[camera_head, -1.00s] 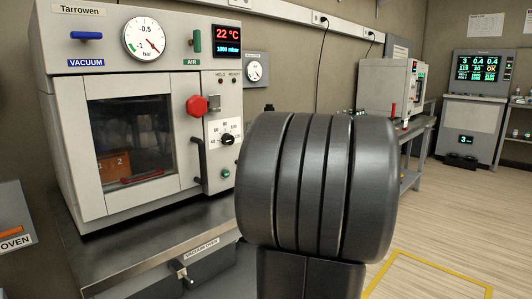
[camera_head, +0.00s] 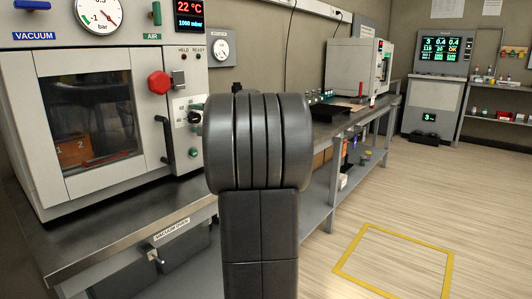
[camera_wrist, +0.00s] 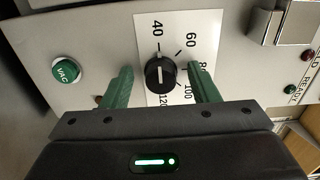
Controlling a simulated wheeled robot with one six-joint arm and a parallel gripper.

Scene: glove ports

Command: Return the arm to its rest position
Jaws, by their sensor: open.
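My own dark arm fills the middle of the head view, and its end is hidden behind it there. In the wrist view my gripper (camera_wrist: 162,88) has two green fingers spread apart with nothing held between them. The black temperature knob (camera_wrist: 160,75) of the vacuum oven shows between the fingers, on a white dial plate marked from 40 to 120. I cannot tell how far the fingertips are from the panel. The knob also shows beside my arm in the head view (camera_head: 194,117). The vacuum oven (camera_head: 22,100) stands at the left with its door shut.
A green VAC button (camera_wrist: 65,71) is left of the fingers in the wrist view. A red knob (camera_head: 159,82) sticks out by the oven door. A steel bench (camera_head: 110,225) carries the oven. A yellow floor outline (camera_head: 400,243) lies on clear floor at the right.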

